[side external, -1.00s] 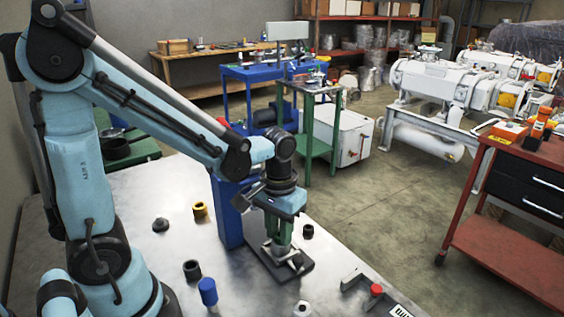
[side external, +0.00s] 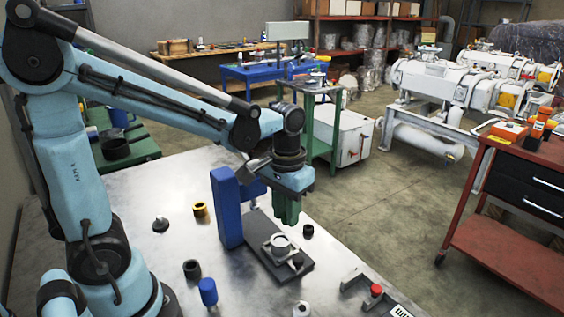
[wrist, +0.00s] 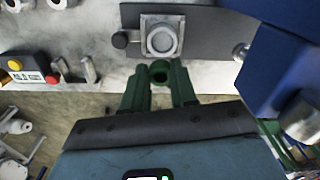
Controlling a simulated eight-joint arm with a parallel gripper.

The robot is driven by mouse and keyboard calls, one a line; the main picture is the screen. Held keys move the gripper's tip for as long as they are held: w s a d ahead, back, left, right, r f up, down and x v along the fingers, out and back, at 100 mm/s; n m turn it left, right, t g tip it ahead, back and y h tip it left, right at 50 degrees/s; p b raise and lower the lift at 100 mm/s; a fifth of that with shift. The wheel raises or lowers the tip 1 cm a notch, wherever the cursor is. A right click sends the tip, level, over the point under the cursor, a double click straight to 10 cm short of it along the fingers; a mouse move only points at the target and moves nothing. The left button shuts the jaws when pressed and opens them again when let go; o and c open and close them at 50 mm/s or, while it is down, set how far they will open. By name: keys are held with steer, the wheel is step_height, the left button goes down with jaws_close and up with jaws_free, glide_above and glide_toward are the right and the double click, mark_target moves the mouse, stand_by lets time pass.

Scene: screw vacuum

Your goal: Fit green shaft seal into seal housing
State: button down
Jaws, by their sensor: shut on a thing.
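My gripper (side external: 286,216) has green fingers pointing down, above and slightly behind the seal housing in the side view. In the wrist view, the fingertips (wrist: 160,76) are shut on the green shaft seal (wrist: 160,70), a small ring with a dark bore. The seal housing (side external: 278,246) is a grey round socket on a dark base plate (side external: 300,270). In the wrist view, the housing (wrist: 162,40) lies just beyond the seal, with its round face clear. The seal is apart from it. In the side view the seal cannot be told from the green fingers.
A blue column (side external: 227,208) stands at the plate's left; it shows large at right in the wrist view (wrist: 280,60). Loose parts lie around: a yellow-black ring (side external: 200,209), a black ring (side external: 192,269), a blue cylinder (side external: 208,291). A red-topped fixture (side external: 375,290) sits at front right.

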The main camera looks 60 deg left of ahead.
steer(key=r, duration=0.2)
steer(key=r+m, duration=0.1)
steer(key=r, duration=0.2)
steer(key=w+r+m, duration=0.1)
steer(key=r, duration=0.2)
steer(key=shift+d+r, duration=0.1)
steer(key=s+f+n, duration=0.1)
steer(key=f, duration=0.1)
steer(key=f+n, duration=0.1)
steer(key=f, duration=0.2)
steer(key=s+f+n, duration=0.1)
steer(key=f, duration=0.1)
steer(key=shift+s+a+f, duration=0.2)
steer(key=shift+s, duration=0.1)
steer(key=shift+f, duration=0.15)
steer(key=shift+f, duration=2.05)
steer(key=shift+f, duration=0.3)
steer(key=c, duration=0.8)
jaws_free()
